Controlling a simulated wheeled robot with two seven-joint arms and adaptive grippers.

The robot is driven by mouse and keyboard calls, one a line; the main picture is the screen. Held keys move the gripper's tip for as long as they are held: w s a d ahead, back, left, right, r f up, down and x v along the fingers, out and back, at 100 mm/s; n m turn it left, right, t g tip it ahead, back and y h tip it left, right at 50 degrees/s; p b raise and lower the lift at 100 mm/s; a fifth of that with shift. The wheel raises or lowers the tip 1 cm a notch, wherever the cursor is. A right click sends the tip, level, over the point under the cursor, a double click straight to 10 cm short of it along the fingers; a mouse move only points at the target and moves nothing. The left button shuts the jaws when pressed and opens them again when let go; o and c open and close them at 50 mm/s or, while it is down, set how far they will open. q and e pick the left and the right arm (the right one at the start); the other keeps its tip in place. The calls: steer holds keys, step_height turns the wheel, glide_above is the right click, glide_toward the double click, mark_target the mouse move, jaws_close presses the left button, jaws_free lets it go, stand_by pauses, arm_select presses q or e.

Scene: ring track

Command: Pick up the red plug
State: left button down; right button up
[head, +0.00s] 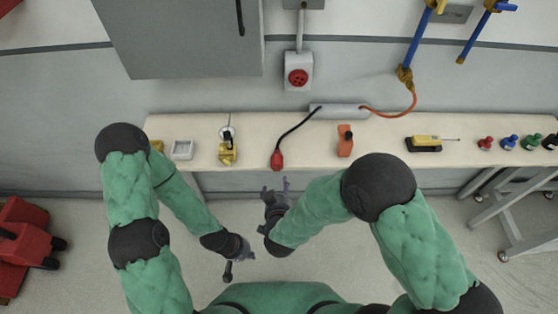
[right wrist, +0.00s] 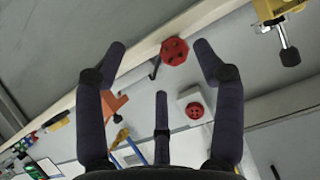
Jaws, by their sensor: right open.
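The red plug (head: 277,160) is on the end of a black cable at the front edge of the cream bench. My right gripper (head: 275,188) is open and empty, in front of the bench edge and just below the plug in the head view. In the right wrist view the round red face of the plug (right wrist: 174,52) shows between the two upper fingertips, with a visible gap to both. My left gripper (head: 238,262) is lower, over the floor and away from the bench; its fingers are too small to read.
The bench (head: 375,135) carries a yellow device (head: 227,153), an orange block (head: 345,141), a yellow-black tool (head: 424,144) and several coloured knobs on the right. A red wall socket (head: 297,77) is above. Bench surface beside the plug is clear.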

mark_target(277, 167)
steer(key=shift+t, duration=0.7)
steer(key=w+b, duration=0.1)
steer(key=w, duration=0.1)
steer(key=w+b, duration=0.1)
steer(key=w, duration=0.2)
steer(key=w+b, duration=0.2)
steer(key=w, duration=0.1)
steer(key=shift+w+a+f, duration=0.1)
steer(key=shift+w+f, duration=0.05)
steer(key=shift+f, duration=0.25)
steer(key=shift+w+f, duration=0.15)
steer(key=shift+w, duration=0.5)
steer(key=c, duration=1.2)
